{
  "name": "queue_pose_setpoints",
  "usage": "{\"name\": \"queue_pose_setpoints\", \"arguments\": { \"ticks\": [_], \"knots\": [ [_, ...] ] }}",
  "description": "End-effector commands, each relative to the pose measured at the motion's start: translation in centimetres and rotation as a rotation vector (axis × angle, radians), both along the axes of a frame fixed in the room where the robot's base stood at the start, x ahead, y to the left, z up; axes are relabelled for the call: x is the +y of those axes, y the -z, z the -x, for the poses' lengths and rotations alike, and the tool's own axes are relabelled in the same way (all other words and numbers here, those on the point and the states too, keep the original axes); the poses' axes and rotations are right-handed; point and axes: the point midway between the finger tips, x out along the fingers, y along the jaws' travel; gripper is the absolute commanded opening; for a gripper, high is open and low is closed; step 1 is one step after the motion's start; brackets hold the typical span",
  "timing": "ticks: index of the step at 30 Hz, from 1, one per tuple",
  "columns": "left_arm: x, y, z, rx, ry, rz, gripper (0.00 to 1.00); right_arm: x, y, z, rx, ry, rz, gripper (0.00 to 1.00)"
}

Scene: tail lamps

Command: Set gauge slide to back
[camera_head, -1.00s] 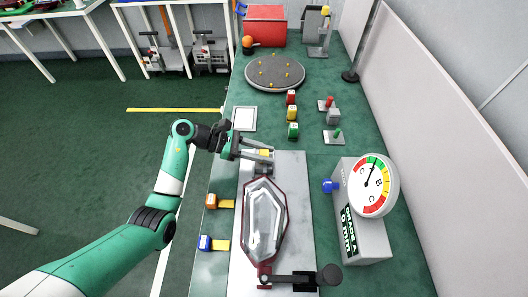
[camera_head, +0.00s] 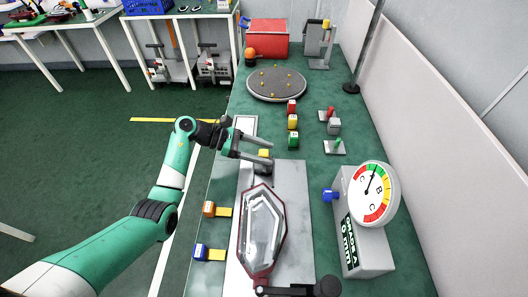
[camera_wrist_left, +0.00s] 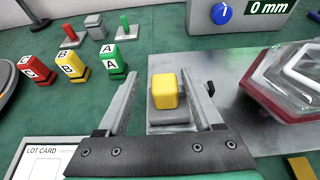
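The gauge slide shows as a yellow block (camera_head: 264,153) on a grey base, at the far end of the metal plate (camera_head: 296,190). The wrist view shows the yellow block (camera_wrist_left: 165,91) upright on its grey base (camera_wrist_left: 168,116). My left gripper (camera_head: 272,153) is open, with one finger to each side of the yellow block in the wrist view. Gaps show on both sides, so nothing is gripped. Its height above the slide is hard to tell. The fingers partly hide the slide in the head view.
A red-rimmed clear lamp (camera_head: 262,235) lies on the plate. A gauge box with a round dial (camera_head: 374,193) stands to the right. Lettered red, yellow and green blocks (camera_head: 293,122) stand beyond the plate, before a round turntable (camera_head: 276,84). Orange and blue clamps (camera_head: 209,208) line the left edge.

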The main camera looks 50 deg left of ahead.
Motion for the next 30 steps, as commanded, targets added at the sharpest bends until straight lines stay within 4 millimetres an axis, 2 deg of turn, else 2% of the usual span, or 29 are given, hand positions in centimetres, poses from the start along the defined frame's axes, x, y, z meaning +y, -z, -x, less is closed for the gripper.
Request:
{"name": "queue_pose_setpoints", "arguments": {
  "ticks": [8, 15, 21, 30],
  "knots": [
    [0.8, -0.7, 0.8, -0.001, -0.002, 0.000, 0.68, 0.0, -0.6, 0.0, 0.000, 0.000, 0.000, 0.50],
    [4.1, -3.0, 4.6, -0.001, -0.004, 0.001, 0.68, 0.0, -2.4, 0.0, 0.000, 0.000, 0.000, 0.50],
    [6.4, -4.2, 7.3, -0.001, -0.002, 0.001, 0.68, 0.0, -3.2, 0.0, 0.000, 0.000, 0.000, 0.50],
    [7.0, -4.4, 8.2, 0.000, 0.001, 0.000, 0.68, 0.0, -3.2, 0.0, 0.000, 0.000, 0.000, 0.50]
  ]
}}
